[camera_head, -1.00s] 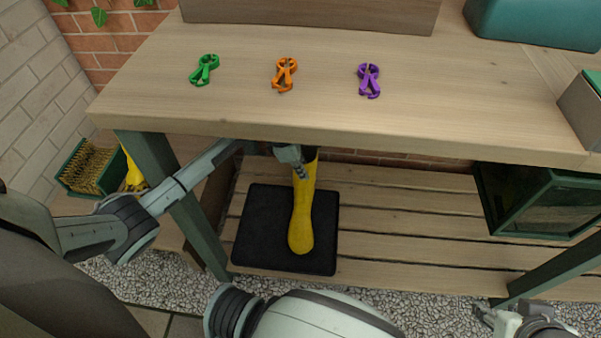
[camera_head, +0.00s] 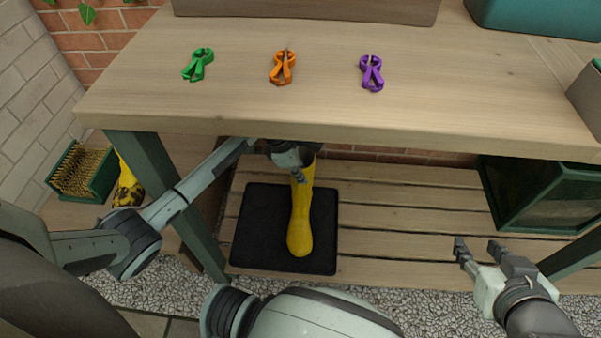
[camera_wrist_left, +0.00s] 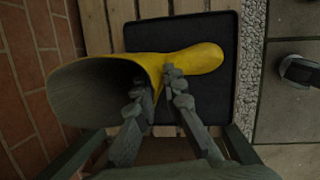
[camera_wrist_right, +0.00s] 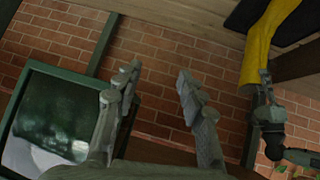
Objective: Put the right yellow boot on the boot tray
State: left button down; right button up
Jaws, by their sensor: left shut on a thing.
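A yellow boot (camera_head: 301,218) is upright over the black boot tray (camera_head: 262,225) on the lower shelf, toe toward me. I cannot tell whether its sole touches the tray. My left gripper (camera_head: 299,172) is shut on the upper shaft; in the left wrist view (camera_wrist_left: 155,98) one finger is at the boot's opening and the other outside. Another yellow boot (camera_head: 127,188), with dark patches, stands at the left, partly hidden by the bench leg. My right gripper (camera_head: 478,246) is open and empty at the right front; its spread fingers show in the right wrist view (camera_wrist_right: 155,80).
A boot brush (camera_head: 82,172) in a green frame is at far left. A green glass-sided box (camera_head: 535,195) stands on the shelf's right. The benchtop (camera_head: 330,110) overhangs the tray, with green, orange and purple clips on it. Shelf slats right of the tray are clear.

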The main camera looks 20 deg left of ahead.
pick_arm(q)
jog(key=c, duration=2)
grip_release()
jog(key=shift+c, duration=0.2)
jog(key=o, duration=0.4)
pick_arm(e)
jog(key=shift+a+r, duration=0.1)
